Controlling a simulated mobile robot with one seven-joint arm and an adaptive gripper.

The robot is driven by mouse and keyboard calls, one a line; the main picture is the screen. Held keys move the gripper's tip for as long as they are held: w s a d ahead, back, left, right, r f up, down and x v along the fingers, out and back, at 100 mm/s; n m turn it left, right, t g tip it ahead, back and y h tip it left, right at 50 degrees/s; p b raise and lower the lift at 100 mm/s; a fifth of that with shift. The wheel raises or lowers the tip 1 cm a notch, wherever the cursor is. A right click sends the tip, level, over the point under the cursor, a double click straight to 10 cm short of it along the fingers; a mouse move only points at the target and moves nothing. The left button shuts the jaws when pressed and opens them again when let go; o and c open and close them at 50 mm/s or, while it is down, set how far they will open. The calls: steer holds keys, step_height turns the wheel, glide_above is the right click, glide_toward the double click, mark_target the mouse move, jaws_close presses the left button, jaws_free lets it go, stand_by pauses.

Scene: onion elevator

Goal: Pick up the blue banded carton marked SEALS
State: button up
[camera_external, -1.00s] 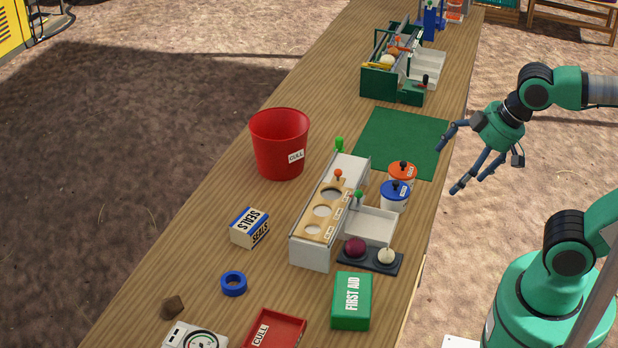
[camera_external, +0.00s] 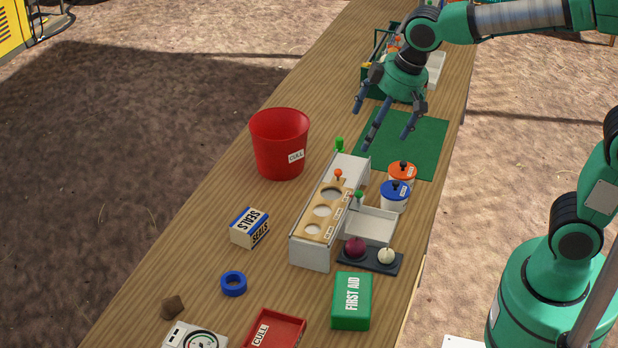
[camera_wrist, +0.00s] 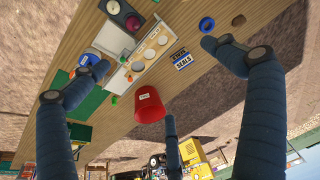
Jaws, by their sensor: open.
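The SEALS carton (camera_external: 250,229), white with blue bands and dark lettering, sits on the wooden table left of the grey sorting box. It also shows in the wrist view (camera_wrist: 181,58) near the right finger. My gripper (camera_external: 385,125) is open and empty, its fingers spread in the air above the green mat, well behind and to the right of the carton. In the wrist view the fingers of my gripper (camera_wrist: 155,95) are spread wide with nothing between them.
A tall red CULL bucket (camera_external: 280,143) stands behind the carton. The grey box (camera_external: 311,255) with a holed wooden board (camera_external: 328,207) stands to its right. A blue ring (camera_external: 233,284) lies in front. Lidded tubs (camera_external: 394,197) and a green FIRST AID box (camera_external: 351,301) are farther right.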

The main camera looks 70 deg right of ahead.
steer(key=w+f+g+p, duration=0.1)
steer(key=w+f+p, duration=0.15)
steer(key=w, duration=0.95)
steer(key=m+g+p, duration=0.1)
steer(key=g+p, duration=0.2)
steer(key=p, duration=0.6)
glide_above(249, 220)
step_height(249, 220, down, 26)
steer(key=f, duration=0.1)
steer(key=shift+r, duration=0.2)
steer(key=shift+f, duration=0.15)
steer(key=shift+f, duration=4.15)
steer(key=shift+f, duration=2.6)
